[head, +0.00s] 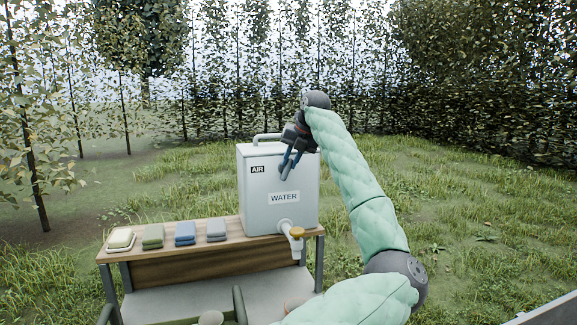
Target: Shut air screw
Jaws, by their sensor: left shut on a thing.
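A pale grey water container (248,205) stands upright on a wooden table. Its front carries an "AIR" label (258,169) and, lower down, a "WATER" label (284,197). My left gripper (287,171) reaches in from the right, its dark fingers against the upper front beside the "AIR" label. It is shut on the air screw there. The fingers hide most of the screw, so its turn cannot be told. A white tap (297,245) with a yellow knob (296,232) sticks out low on the front. My right gripper is out of view.
The wooden table (205,268) has a lower grey shelf (180,303). Several folded cloths lie in a row left of the container, including a cream one (121,240) and a blue one (185,232). Grass is open around it, with leafy tree rows behind.

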